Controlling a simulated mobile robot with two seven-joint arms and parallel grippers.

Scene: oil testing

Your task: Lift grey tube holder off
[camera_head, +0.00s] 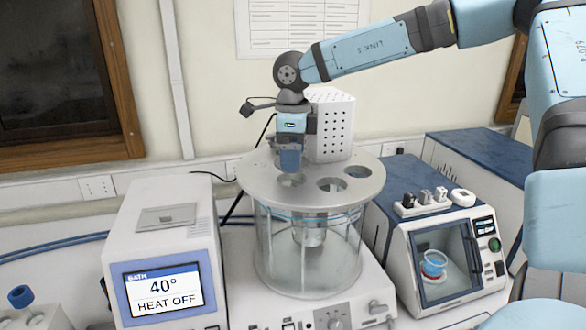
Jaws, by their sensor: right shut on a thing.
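A glass bath (308,250) stands in the middle, with a round grey metal lid (270,192) that has several round holes. My right gripper (290,150) points down over the back left part of the lid. It is shut on a grey-blue holder (290,158) just above a hole in the lid. I cannot tell whether the holder's lower end is still in the hole. A grey metal cup-like part (310,234) hangs inside the glass below the lid. My left gripper is not in view.
A white perforated box (332,125) stands on the lid right behind my gripper. A bath controller (165,255) with a screen reading 40° HEAT OFF is at left. A white oven-like device (450,250) with a window stands at right.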

